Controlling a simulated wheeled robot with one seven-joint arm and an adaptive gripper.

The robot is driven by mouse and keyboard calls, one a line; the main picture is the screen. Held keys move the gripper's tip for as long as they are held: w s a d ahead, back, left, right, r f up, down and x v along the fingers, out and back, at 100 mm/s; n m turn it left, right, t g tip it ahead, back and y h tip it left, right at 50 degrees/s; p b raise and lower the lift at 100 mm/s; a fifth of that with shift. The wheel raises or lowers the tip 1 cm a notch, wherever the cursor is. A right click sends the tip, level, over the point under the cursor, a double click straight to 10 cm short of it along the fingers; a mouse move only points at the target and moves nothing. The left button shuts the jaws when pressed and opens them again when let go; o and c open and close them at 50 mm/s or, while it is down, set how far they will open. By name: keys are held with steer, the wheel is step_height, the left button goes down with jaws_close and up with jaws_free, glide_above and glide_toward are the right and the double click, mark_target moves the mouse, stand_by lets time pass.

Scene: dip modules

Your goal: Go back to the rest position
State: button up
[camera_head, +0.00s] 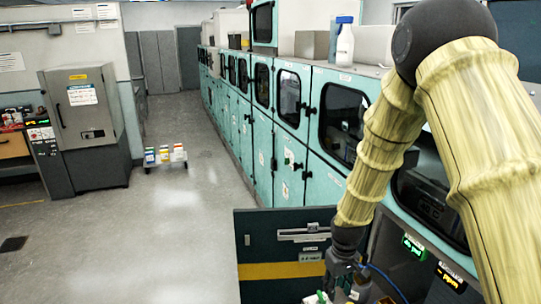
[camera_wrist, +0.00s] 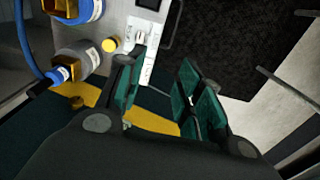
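My gripper (camera_head: 345,278) is low in the head view, at the end of my yellow-sleeved arm, beside a dark open door panel with a yellow stripe (camera_head: 285,270). Its fingertips are partly hidden at the bottom edge of that view. In the wrist view my gripper (camera_wrist: 158,88) has its two teal-padded fingers apart. Nothing shows held between them. A light panel with a white label strip (camera_wrist: 148,67) lies beyond the fingers.
Near the gripper are blue-and-amber fittings (camera_wrist: 75,58), a yellow round knob (camera_wrist: 110,45) and a blue tube (camera_wrist: 27,45). Teal cabinets (camera_head: 262,140) line the right. A low cart with boxes (camera_head: 165,158) stands on the floor (camera_head: 150,230), which is mostly clear at left.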

steer(key=s+d+f+m+b, duration=0.1)
steer(key=s+f+b, duration=0.2)
steer(key=s+f, duration=0.75)
steer(key=s+d+f+m+b, duration=0.1)
steer(key=s+f+b, duration=0.2)
steer(key=s+f, duration=0.7)
steer(key=s+d+f+m+b, duration=0.1)
steer(key=s+f+b, duration=0.3)
steer(key=s+f, duration=0.9)
steer(key=s+m, duration=0.1)
steer(key=s, duration=0.2)
steer(key=shift+s, duration=0.2)
steer(key=shift+d, duration=0.1)
